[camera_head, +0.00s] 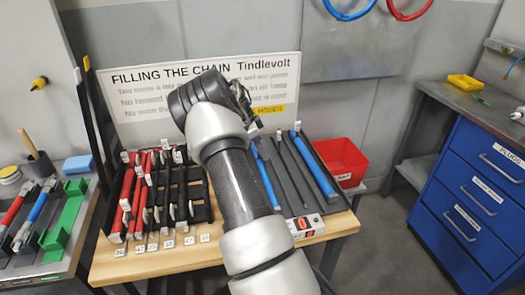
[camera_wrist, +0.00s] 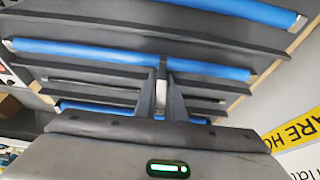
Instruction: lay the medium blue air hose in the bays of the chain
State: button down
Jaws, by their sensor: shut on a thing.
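The chain (camera_head: 187,205) is the black frame on the left of the wooden table, with narrow bays side by side; red hoses lie in its left part. Blue hoses lie in the dark rack (camera_head: 292,180) on the right. In the wrist view a middle-sized blue hose (camera_wrist: 105,54) crosses the rack between a thicker one and a thinner one. My gripper (camera_wrist: 163,85) is over this hose, its fingers shut on a narrow upright piece that seems to belong to it. The exact contact is hard to see. In the head view my arm hides part of the rack and chain.
A sign (camera_head: 130,100) stands behind the table. A red bin (camera_head: 342,160) is at the rack's back right. A side bench with hoses and a green holder (camera_head: 68,220) stands left. A blue drawer cabinet (camera_head: 470,190) stands right, across open floor.

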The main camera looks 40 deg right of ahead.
jog(key=shift+f, duration=0.15)
jog(key=c, duration=1.8)
grip_release()
jog(key=shift+c, duration=0.2)
